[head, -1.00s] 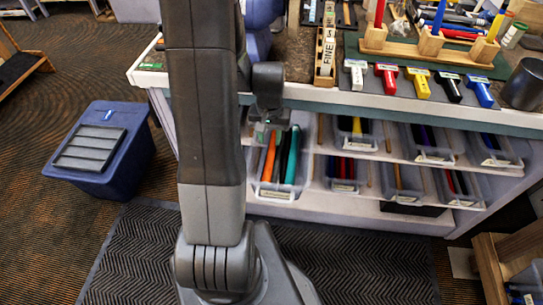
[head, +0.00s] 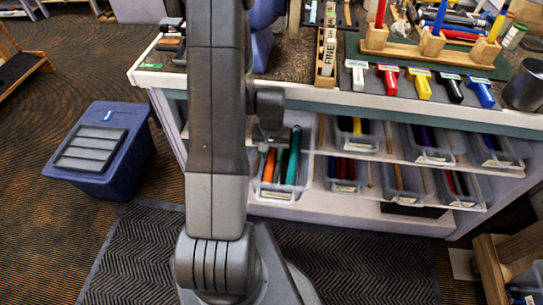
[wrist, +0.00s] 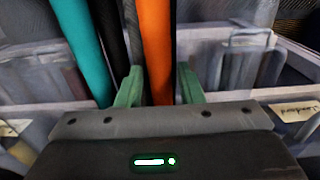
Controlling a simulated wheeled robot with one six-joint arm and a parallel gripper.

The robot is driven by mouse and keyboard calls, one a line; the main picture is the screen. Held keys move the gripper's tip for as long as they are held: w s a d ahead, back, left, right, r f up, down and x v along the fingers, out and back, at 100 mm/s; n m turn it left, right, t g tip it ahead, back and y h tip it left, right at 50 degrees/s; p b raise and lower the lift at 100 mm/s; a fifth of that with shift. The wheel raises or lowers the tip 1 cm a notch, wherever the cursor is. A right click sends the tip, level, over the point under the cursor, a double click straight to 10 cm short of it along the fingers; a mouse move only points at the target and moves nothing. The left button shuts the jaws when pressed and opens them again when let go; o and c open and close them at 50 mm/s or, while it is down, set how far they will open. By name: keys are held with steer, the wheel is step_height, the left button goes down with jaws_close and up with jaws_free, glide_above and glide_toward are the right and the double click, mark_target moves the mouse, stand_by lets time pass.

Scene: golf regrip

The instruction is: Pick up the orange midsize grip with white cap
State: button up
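The orange grip (wrist: 154,45) stands upright in the wrist view, between my gripper's two green fingers (wrist: 158,88). The fingers are open, one on each side of it; a narrow gap shows on the right, and I cannot tell whether the left finger touches it. In the head view the orange grip (head: 268,165) is in a clear bin (head: 275,194) on the shelf, partly hidden by my gripper (head: 277,140). No white cap can be made out. A teal grip (wrist: 82,45) and a black grip (wrist: 108,35) stand to its left.
Other clear bins (head: 342,186) with coloured grips fill the shelves to the right. The white counter edge (head: 400,103) runs above the bins, with several coloured tools on it. A blue lidded tub (head: 100,150) stands on the floor at left.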

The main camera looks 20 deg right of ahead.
mark_target(271, 154)
steer(key=shift+c, duration=0.2)
steer(key=c, duration=0.6)
steer(key=shift+r, duration=0.1)
step_height(271, 154, up, 12)
steer(key=p, duration=0.1)
steer(key=s, duration=0.6)
steer(key=s+b, duration=0.1)
steer(key=s, duration=1.1)
steer(key=shift+a+b, duration=0.3)
steer(key=shift+a, duration=0.05)
step_height(271, 154, up, 5)
steer(key=p, duration=0.4)
